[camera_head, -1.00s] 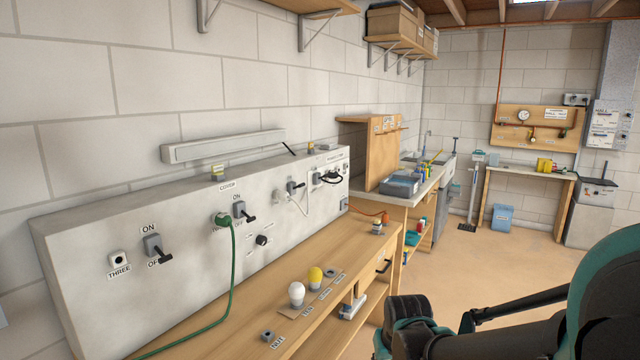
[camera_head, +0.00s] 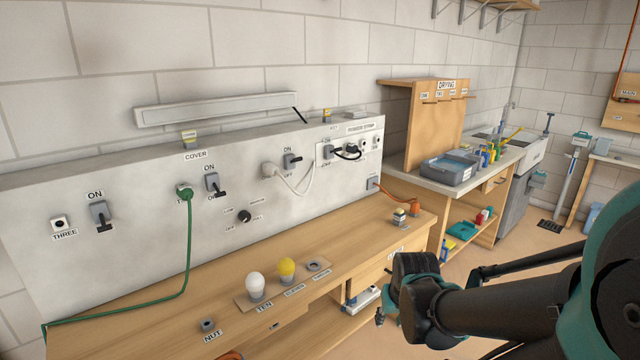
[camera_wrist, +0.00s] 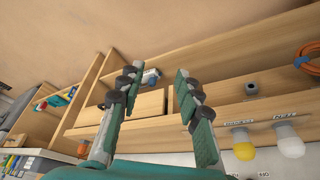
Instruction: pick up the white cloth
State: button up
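I cannot make out a white cloth for certain in either view. A small white and blue item (camera_head: 362,298) lies on the shelf under the workbench; I cannot tell what it is. A similar pale and blue item (camera_wrist: 150,76) shows between my fingers in the wrist view, beyond the fingertips. My gripper (camera_wrist: 156,80) is open, with its two teal and dark fingers apart and nothing held between them. My dark and teal arm fills the lower right of the head view, and the fingertips cannot be made out there.
The wooden workbench (camera_head: 225,318) carries a white bulb (camera_head: 256,286), a yellow bulb (camera_head: 287,269) and a nut (camera_head: 207,325). A switch panel (camera_head: 130,265) with a green cable (camera_head: 190,250) stands behind. Further back are a grey tray (camera_head: 449,168) and drying rack (camera_head: 437,120). Open floor lies at the right.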

aim_at(356, 113)
jog(key=i+l+u, duration=0.2)
jog(key=l, duration=0.25)
jog(key=i+l+u, duration=0.2)
jog(key=l, duration=0.3)
jog(key=i+l+u, duration=0.2)
jog(key=l, duration=0.35)
jog(key=l+u, duration=0.2)
jog(key=l, duration=0.3)
jog(key=l+u, duration=0.2)
jog(key=l, duration=0.35)
jog(key=i, duration=0.05)
